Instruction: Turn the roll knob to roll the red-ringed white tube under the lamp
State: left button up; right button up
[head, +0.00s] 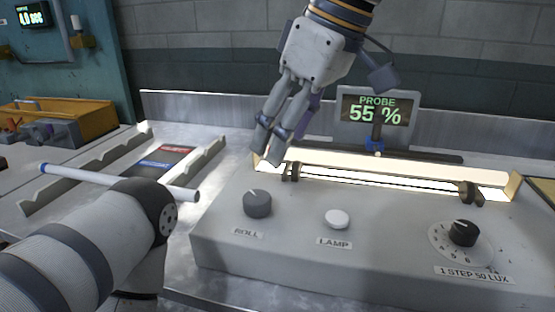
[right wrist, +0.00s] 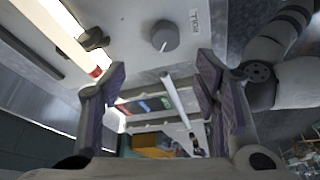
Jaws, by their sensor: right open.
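The grey roll knob (head: 257,204), with a white pointer line, sits at the left of the console top, above its ROLL label. It also shows in the right wrist view (right wrist: 165,36), beyond the fingertips. My right gripper (head: 272,147) is open and empty, above and behind the knob, not touching it. A bright white tube (right wrist: 66,40) with a red ring (right wrist: 96,72) at its end shows in the right wrist view. In the head view the bright strip (head: 400,178) lies along the back; the red ring cannot be seen there. My left gripper is out of view.
The console (head: 300,245) carries a white lamp button (head: 337,219) and a black step dial (head: 463,233). A probe display (head: 376,112) reads 55 %. A blue-ended white tube (head: 92,177) lies over the notched rack (head: 52,197), partly near my left arm.

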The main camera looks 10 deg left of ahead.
send_near(259, 197)
jog(key=f, duration=0.2)
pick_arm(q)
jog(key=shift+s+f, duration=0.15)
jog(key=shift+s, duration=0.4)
pick_arm(e)
jog(key=x, duration=0.3)
jog(key=a+x, duration=0.1)
jog(key=x, duration=0.3)
jog(key=shift+w+r, duration=0.1)
jog(key=shift+r, duration=0.05)
jog(key=shift+c, duration=0.5)
jog(key=c, duration=1)
jog(key=n, duration=0.1)
jog(key=n+g+b, duration=0.1)
jog(key=n, duration=0.1)
jog(key=shift+w+f, duration=0.15)
jog(key=shift+f, duration=0.1)
jog(key=shift+n, duration=0.5)
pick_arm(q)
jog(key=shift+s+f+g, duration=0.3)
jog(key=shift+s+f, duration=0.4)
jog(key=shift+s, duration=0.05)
pick_arm(e)
jog(key=shift+d+r+n+g, duration=0.1)
jog(key=shift+r+n+g, duration=0.1)
jog(key=shift+n+g, duration=0.25)
